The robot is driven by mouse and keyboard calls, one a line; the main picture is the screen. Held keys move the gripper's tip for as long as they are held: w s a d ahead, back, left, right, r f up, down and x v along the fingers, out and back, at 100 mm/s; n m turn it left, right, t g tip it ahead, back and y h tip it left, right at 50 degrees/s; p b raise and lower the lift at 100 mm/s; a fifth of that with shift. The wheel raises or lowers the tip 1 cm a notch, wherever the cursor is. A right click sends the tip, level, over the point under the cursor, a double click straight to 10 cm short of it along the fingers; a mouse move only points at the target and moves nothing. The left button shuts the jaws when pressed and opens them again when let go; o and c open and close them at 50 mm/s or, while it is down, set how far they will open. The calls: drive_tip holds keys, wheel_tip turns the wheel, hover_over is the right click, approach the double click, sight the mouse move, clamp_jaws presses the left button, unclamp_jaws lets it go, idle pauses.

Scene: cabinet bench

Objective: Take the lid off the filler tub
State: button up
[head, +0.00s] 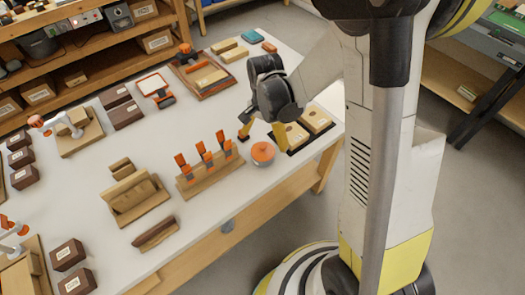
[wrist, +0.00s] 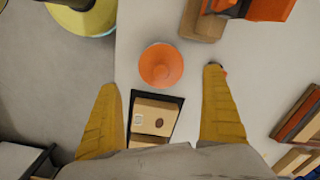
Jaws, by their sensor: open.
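The filler tub (head: 263,162) stands on the bench near its front edge, with a round orange lid (head: 262,152) on top. The lid also shows in the wrist view (wrist: 161,65), a raised knob at its centre. My gripper (head: 261,133) is open and empty, its yellow fingers pointing down just behind the tub. In the wrist view the gripper (wrist: 160,80) has its fingertips wide apart, one to each side of the lid's line, with the lid slightly beyond them. I see no contact. The tub's body is mostly hidden under the lid in the wrist view.
A wooden rack (head: 207,168) with orange-handled tools stands close left of the tub. A black tray (wrist: 142,98) holding tan blocks lies right beside it, partly under my gripper. The bench's front edge is close. Bare white bench (head: 150,143) lies farther left.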

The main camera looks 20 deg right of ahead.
sight(263, 146)
drive_tip(key=f+b, duration=0.1)
drive_tip(key=f, duration=0.1)
drive_tip(key=f+b, duration=0.1)
drive_tip(key=f, duration=0.2)
drive_tip(key=shift+a, duration=0.2)
drive_tip(key=shift+r, duration=0.2)
drive_tip(key=c, duration=1.1)
drive_tip(key=shift+c, duration=0.2)
